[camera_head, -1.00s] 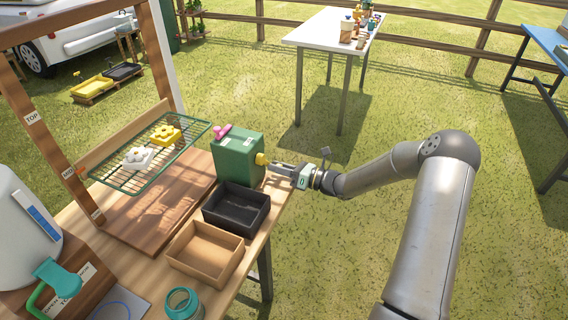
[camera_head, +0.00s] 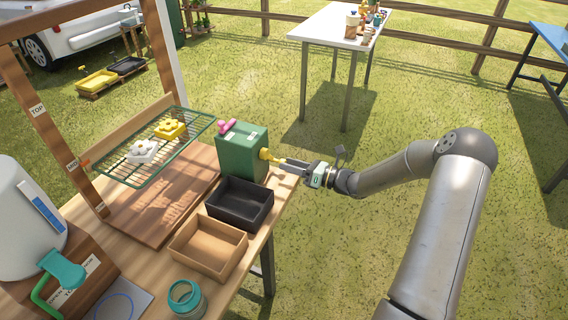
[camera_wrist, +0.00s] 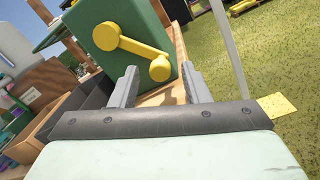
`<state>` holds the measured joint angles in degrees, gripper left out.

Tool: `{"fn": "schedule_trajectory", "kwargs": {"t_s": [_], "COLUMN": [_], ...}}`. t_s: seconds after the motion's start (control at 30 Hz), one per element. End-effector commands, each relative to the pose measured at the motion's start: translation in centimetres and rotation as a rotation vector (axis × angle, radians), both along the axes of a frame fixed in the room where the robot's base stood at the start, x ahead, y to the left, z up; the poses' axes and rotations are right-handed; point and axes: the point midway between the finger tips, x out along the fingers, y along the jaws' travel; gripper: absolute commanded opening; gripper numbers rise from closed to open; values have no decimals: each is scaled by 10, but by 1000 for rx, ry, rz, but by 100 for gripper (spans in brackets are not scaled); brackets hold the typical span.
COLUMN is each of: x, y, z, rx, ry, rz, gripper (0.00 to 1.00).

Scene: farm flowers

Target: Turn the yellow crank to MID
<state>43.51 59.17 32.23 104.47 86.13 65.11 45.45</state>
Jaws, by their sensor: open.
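The yellow crank (camera_head: 266,155) sits on the right side of a green box (camera_head: 236,158). In the wrist view the crank (camera_wrist: 128,46) runs from its hub on the box face down right to a round knob (camera_wrist: 160,69). My gripper (camera_head: 285,165) is open beside the crank. In the wrist view its fingers (camera_wrist: 160,80) stand on either side of the knob, with gaps to both. A wire rack (camera_head: 187,113) holds a white and a yellow flower piece. An orange pointer (camera_head: 84,161) at the rack's left lies beside the MID label (camera_head: 73,164) on the wooden post.
A black tray (camera_head: 239,222) and a brown tray (camera_head: 209,267) stand in front of the green box. A teal jar (camera_head: 187,300) is nearer. A pink handle (camera_head: 227,126) tops the box. Open grass lies to the right, with a white table (camera_head: 337,32) behind.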

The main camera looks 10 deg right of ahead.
Motion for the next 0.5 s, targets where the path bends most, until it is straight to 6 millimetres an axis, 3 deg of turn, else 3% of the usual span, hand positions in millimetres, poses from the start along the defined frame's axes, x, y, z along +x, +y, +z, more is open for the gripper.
{"fn": "schedule_trajectory", "kwargs": {"t_s": [0.3, 0.5], "x": [-40, -62], "y": [-70, -104], "z": [-4, -6], "rx": [-2, -1], "ry": [-1, 1], "rz": [-5, -3], "gripper": [42, 42]}}
